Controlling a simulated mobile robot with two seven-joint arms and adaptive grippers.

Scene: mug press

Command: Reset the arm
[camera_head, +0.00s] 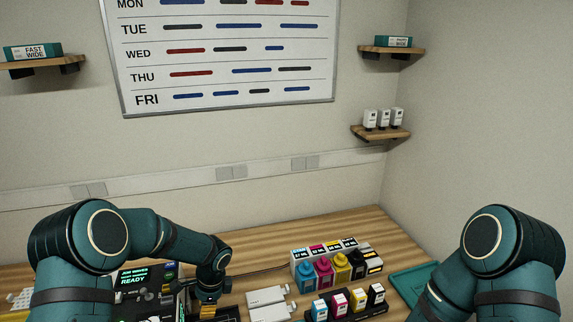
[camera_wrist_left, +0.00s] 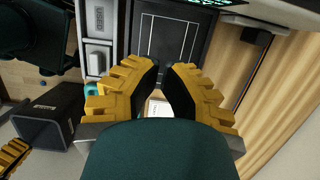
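My left arm reaches in from the left in the head view. Its gripper (camera_head: 208,303) is over the right side of the dark machine (camera_head: 133,280), whose screen reads READY. In the left wrist view the yellow-and-black fingers (camera_wrist_left: 166,68) are apart with a narrow gap and nothing held between them. They are in front of a dark panel with a white-lined rectangle (camera_wrist_left: 168,38). My right arm is bent at the right of the head view, its gripper out of frame there. A yellow ridged finger (camera_wrist_left: 12,155), probably the right gripper's, shows at the wrist view's left edge.
Several coloured ink bottles (camera_head: 325,272) and a row of small cartridges (camera_head: 343,303) stand right of the left gripper. White blocks (camera_head: 267,297) lie between. A teal tray (camera_head: 413,282) is near my right arm. A dark bin (camera_wrist_left: 50,115) shows in the wrist view.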

